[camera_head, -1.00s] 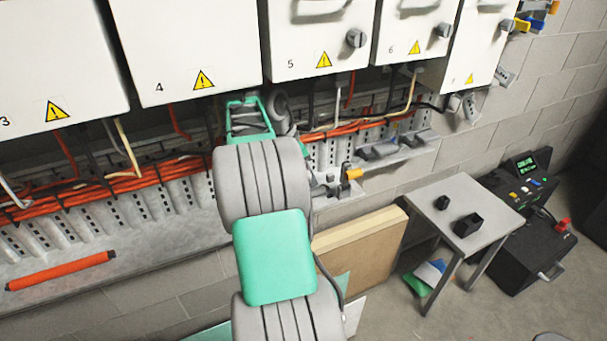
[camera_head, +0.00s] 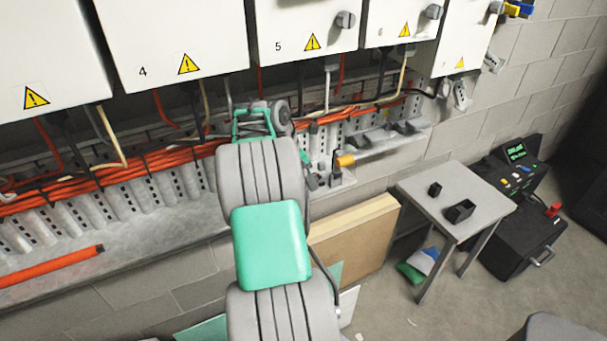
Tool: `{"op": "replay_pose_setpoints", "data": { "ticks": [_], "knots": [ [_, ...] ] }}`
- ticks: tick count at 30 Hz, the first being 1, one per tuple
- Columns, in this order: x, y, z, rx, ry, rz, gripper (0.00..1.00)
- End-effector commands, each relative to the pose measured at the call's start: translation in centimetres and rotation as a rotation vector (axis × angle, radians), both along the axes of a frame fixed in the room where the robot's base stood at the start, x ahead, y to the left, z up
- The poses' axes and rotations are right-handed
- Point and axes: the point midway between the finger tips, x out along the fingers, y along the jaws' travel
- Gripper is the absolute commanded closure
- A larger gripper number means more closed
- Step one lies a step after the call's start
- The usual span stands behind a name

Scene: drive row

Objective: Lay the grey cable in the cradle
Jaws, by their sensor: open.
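A grey cable (camera_head: 327,88) hangs from the underside of cabinet 5 toward the orange cable bundle; its lower end is not clear. Grey bracket-like pieces (camera_head: 378,136) sit on the wall ledge to its right; I cannot tell which piece is the cradle. My arm crosses the middle of the view, and its grey and green wrist is in front of the bundle, left of the grey cable. My gripper (camera_head: 311,181) shows small and dark beside the arm, below the bundle, partly hidden. It is open, with nothing visible in it, and looks apart from the grey cable.
White cabinets (camera_head: 175,35) overhang the orange cable bundle (camera_head: 150,160). An orange-tipped fitting (camera_head: 344,160) stands on the ledge near my gripper. A cardboard panel (camera_head: 355,240) leans below. A small table (camera_head: 465,195) with two black boxes stands right. The floor between them is partly clear.

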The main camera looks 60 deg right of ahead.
Motion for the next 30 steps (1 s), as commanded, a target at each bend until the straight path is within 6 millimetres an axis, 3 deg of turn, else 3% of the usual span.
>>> {"op": "replay_pose_setpoints", "data": {
  "ticks": [4,22,30],
  "knots": [
    [0.01,0.01,0.03,0.000,0.000,0.000,0.50],
    [0.00,0.02,0.04,0.000,0.000,0.000,0.99],
    [0.00,0.02,0.05,0.000,0.000,0.000,1.00]
  ]
}}
